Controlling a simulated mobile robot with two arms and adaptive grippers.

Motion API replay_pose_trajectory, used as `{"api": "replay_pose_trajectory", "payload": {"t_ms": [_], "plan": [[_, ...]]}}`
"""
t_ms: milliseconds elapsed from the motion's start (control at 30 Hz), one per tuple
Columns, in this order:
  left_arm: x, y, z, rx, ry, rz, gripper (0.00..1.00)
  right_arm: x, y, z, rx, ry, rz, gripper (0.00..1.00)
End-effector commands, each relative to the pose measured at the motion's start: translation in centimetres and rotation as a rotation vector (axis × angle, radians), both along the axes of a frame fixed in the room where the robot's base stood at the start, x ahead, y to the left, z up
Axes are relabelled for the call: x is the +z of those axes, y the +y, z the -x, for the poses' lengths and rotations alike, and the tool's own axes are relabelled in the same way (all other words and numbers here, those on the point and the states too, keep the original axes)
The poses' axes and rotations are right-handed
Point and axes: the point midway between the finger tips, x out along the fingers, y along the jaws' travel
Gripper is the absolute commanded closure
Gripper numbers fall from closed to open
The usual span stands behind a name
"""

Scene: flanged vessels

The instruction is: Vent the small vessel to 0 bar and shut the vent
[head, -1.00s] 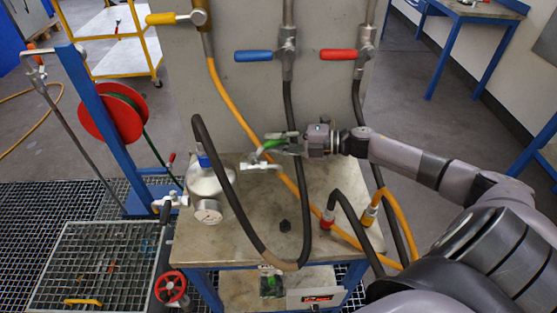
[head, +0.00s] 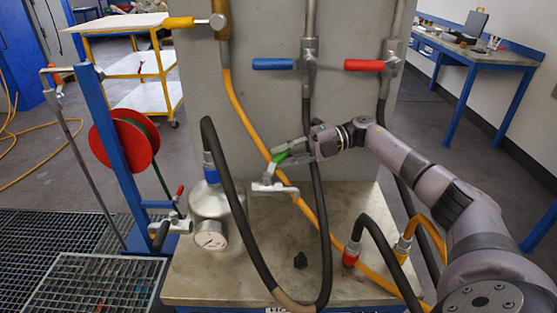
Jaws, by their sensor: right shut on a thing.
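The small vessel (head: 212,203) is a silver body on the left of the bench top. A blue-collared black hose runs to its top, and its round white-faced gauge (head: 210,235) faces forward; the needle is too small to read. A valve with a red lever (head: 179,190) sits at its left. My right gripper (head: 285,153) is shut on a green handle (head: 282,156), right of and behind the vessel. A silver T-shaped fitting (head: 275,187) shows just below the handle; I cannot tell whether they are joined. My left gripper is not in view.
A grey panel behind carries yellow (head: 180,23), blue (head: 273,64) and red (head: 364,65) valve handles. Black and orange hoses loop in front. A red reel (head: 123,147) stands left.

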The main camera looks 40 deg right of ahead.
Motion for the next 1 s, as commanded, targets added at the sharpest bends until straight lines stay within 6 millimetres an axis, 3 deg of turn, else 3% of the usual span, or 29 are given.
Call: {"api": "replay_pose_trajectory", "payload": {"t_ms": [333, 367, 633, 1000], "plan": [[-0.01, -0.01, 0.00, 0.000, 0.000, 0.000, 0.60, -0.02, 0.05, 0.03, 0.003, 0.002, -0.002, 1.00], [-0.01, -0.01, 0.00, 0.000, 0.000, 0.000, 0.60, -0.03, 0.06, 0.03, 0.003, 0.002, -0.002, 0.82], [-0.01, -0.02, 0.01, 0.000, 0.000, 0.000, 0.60, -0.01, 0.03, 0.01, 0.002, 0.001, -0.002, 0.64], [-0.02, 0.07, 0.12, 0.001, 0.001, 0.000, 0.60, 0.43, 0.00, -0.01, 0.001, -0.001, -0.001, 0.63]]}}
